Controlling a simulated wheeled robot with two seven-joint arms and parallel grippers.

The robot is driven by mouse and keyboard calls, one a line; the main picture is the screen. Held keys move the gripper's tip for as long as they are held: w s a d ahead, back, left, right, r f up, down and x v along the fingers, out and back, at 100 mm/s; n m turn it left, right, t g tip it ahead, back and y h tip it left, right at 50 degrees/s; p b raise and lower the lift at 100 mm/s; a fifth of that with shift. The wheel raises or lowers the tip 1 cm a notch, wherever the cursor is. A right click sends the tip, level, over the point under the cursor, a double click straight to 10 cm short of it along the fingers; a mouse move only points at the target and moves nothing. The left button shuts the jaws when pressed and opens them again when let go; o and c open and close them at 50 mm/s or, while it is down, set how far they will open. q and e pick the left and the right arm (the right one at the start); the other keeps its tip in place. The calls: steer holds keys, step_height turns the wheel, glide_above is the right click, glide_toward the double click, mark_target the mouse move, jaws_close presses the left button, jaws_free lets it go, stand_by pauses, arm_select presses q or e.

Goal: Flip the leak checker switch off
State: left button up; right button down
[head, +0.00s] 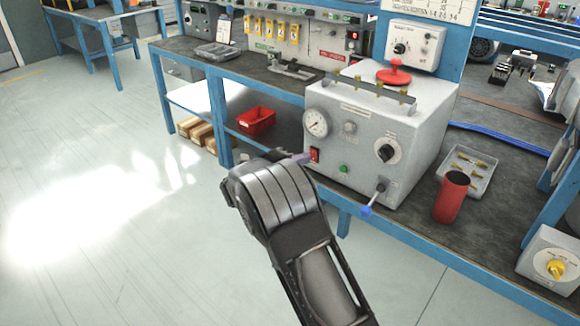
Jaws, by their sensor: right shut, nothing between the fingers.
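The leak checker (393,109) is a pale grey box on the blue-framed bench, with a gauge (316,123), a black knob (387,150) and a green button (344,168) on its front. Its red switch (315,155) sits at the lower left of the front panel, below the gauge. I cannot make out its position. My right arm comes in from the bottom. My right gripper (301,158) is shut and empty, its purple-grey fingertips just left of the switch; I cannot tell whether they touch it. Part of the gripper is hidden behind my wrist. My left gripper is not in view.
A lever with a blue ball (366,210) sticks out at the checker's lower front. A red cylinder (452,197) and a grey tray (466,172) stand to its right. A red bin (256,121) is on the lower shelf. The floor at left is clear.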

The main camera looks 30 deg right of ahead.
steer(key=shift+w+d+r, duration=0.1)
steer(key=shift+w+d, duration=0.15)
steer(key=shift+d, duration=0.55)
steer(key=shift+d+r+p, duration=0.25)
steer(key=shift+r+p, duration=0.05)
steer(key=shift+p, duration=0.3)
steer(key=shift+w+f+y, duration=0.1)
steer(key=shift+f+y, duration=0.15)
steer(key=shift+y, duration=0.15)
